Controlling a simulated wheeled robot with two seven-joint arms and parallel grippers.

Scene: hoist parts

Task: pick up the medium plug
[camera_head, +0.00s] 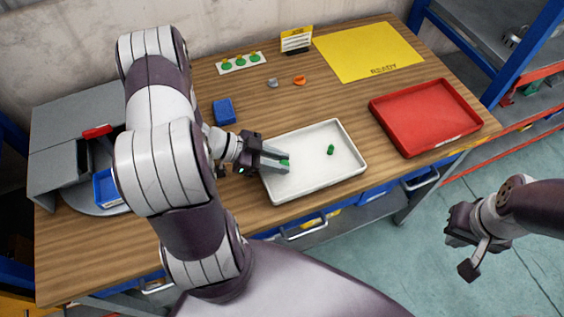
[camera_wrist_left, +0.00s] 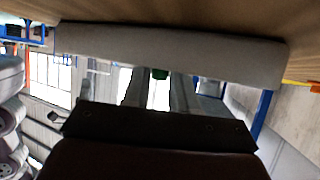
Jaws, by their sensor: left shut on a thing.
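My left gripper (camera_head: 281,161) is over the left part of the white tray (camera_head: 345,178). Its fingers are shut on a green plug (camera_head: 285,162), of which only a small part shows at the fingertips. In the left wrist view this plug (camera_wrist_left: 160,73) shows as a small green patch between the fingers. A second green plug (camera_head: 331,150) lies in the tray, right of the gripper. I cannot tell their sizes apart. My right gripper (camera_head: 459,238) hangs off the table at the right, over the floor, and its finger opening is unclear.
A red tray (camera_head: 425,117) and yellow READY mat (camera_head: 367,50) are to the right. A blue block (camera_head: 224,111), a grey piece (camera_head: 272,83) and an orange piece (camera_head: 299,80) lie behind the white tray. A grey machine with a blue bin (camera_head: 108,190) stands left.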

